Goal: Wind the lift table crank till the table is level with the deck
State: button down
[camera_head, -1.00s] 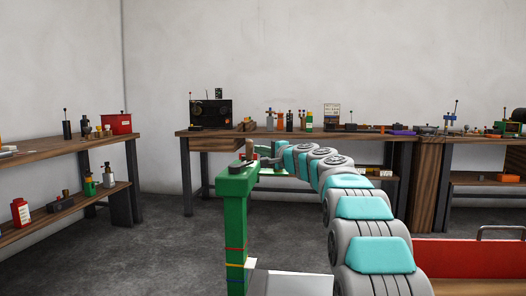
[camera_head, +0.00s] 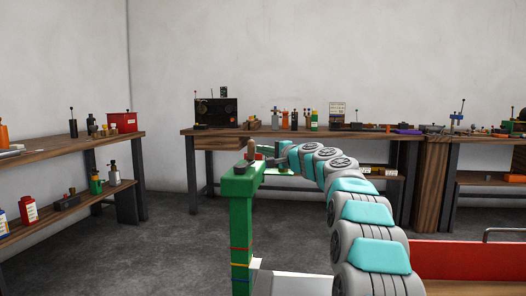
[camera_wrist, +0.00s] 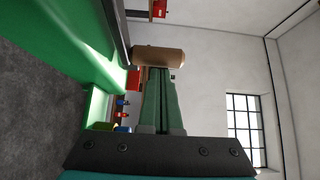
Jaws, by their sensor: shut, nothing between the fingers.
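A green post (camera_head: 241,215) stands in front of me, with red, yellow and blue bands low down. A dark crank sits on its top (camera_head: 242,167), with an upright wooden handle (camera_head: 252,148). The handle also shows large in the wrist view (camera_wrist: 158,57), beside the dark crank arm (camera_wrist: 117,28). My gripper (camera_wrist: 160,72) is shut and empty, its fingertips right at the handle; I cannot tell whether they touch. A pale flat plate (camera_head: 300,285) lies low behind the post, perhaps the lift table, partly cut off. I cannot tell its height against the deck.
A red panel with a metal rail (camera_head: 470,254) stands at the lower right. A wooden bench (camera_head: 365,135) with several small objects runs along the back wall. Another bench (camera_head: 60,146) stands at the left. The grey floor (camera_head: 165,245) between is clear.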

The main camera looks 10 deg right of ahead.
jog(key=s+d+b, duration=0.2)
jog(key=s+d, duration=0.7)
jog(key=shift+s+d, duration=0.2)
jog(key=shift+d, duration=0.1)
